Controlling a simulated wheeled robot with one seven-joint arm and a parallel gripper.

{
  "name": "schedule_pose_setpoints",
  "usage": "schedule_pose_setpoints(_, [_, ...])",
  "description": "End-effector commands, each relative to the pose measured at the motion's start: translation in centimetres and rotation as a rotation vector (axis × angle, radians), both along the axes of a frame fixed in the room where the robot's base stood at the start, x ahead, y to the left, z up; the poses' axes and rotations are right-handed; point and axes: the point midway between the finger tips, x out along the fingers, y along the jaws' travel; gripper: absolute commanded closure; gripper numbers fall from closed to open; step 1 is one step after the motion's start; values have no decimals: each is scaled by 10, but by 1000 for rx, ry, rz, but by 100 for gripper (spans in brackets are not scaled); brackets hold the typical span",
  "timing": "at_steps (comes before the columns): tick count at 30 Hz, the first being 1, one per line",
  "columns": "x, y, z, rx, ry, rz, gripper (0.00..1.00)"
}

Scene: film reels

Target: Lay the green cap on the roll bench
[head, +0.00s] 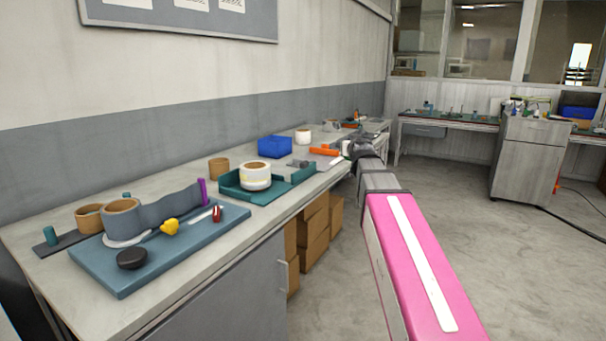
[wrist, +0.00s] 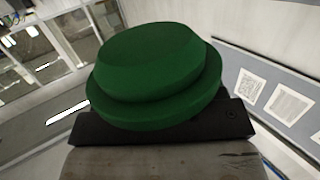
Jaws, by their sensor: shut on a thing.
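The green cap (wrist: 155,75) is a round, stepped, dark green piece that fills the middle of the wrist view. My gripper (wrist: 165,128) shows as a dark bar below the cap and is shut on it; the cap hides most of the jaws. In the head view my gripper (head: 350,148) is small and far off, near the right edge of the long grey bench (head: 200,270), and I cannot make out the cap there. This bench carries several rolls, so it looks like the roll bench.
On the bench are a blue mat (head: 95,272) with a grey roll (head: 121,218), a teal tray (head: 233,190) with a white roll (head: 256,176), a blue bin (head: 274,146) and an orange tool (head: 324,150). Cardboard boxes (head: 315,235) stand beneath. Bare bench top runs along the front edge.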

Motion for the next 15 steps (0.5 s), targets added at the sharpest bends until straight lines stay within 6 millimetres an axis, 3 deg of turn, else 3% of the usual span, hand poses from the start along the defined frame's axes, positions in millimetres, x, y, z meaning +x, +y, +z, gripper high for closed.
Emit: schedule_pose_setpoints(15, [0, -3, 0, 0, 1, -6, 60])
